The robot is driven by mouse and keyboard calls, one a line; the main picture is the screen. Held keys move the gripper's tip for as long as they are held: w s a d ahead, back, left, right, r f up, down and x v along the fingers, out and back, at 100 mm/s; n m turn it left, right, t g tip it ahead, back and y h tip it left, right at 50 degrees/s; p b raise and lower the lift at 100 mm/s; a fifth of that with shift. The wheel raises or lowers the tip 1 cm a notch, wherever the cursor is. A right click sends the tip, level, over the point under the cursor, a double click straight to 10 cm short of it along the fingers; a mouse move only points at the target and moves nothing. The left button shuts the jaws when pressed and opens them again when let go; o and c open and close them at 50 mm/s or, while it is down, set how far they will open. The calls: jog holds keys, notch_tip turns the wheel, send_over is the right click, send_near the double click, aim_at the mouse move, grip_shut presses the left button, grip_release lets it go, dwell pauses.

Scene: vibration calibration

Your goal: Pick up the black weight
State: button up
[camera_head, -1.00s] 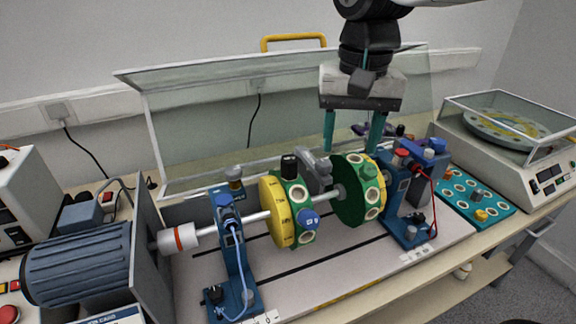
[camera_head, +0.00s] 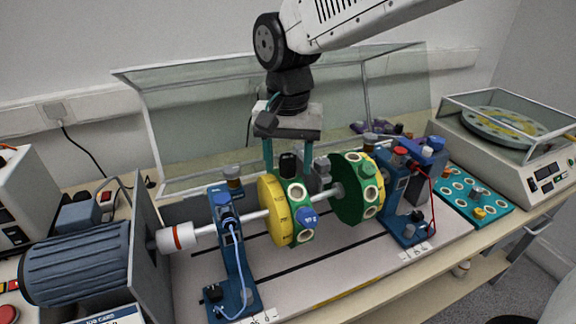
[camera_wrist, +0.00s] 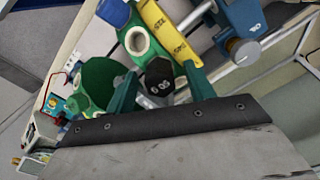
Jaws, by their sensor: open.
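The black weight (camera_head: 288,164) stands upright in the top hole of the yellow and green disc (camera_head: 275,212) on the shaft. In the wrist view the black weight (camera_wrist: 159,78) shows its dark end with pale markings. My gripper (camera_head: 288,160) is open, with its teal fingers pointing down on either side of the weight. In the wrist view my gripper (camera_wrist: 161,83) has one finger left and one right of the weight, with some gap. Whether either finger touches it cannot be told.
A second green disc (camera_head: 347,200) is on the shaft to the right. A blue knob (camera_head: 307,217) sits on the front of the first disc. Blue bearing stands (camera_head: 232,260) flank the discs. A raised clear cover (camera_head: 205,130) stands behind.

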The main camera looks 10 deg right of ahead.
jog(key=c, duration=1.1)
jog(key=shift+o, duration=0.2)
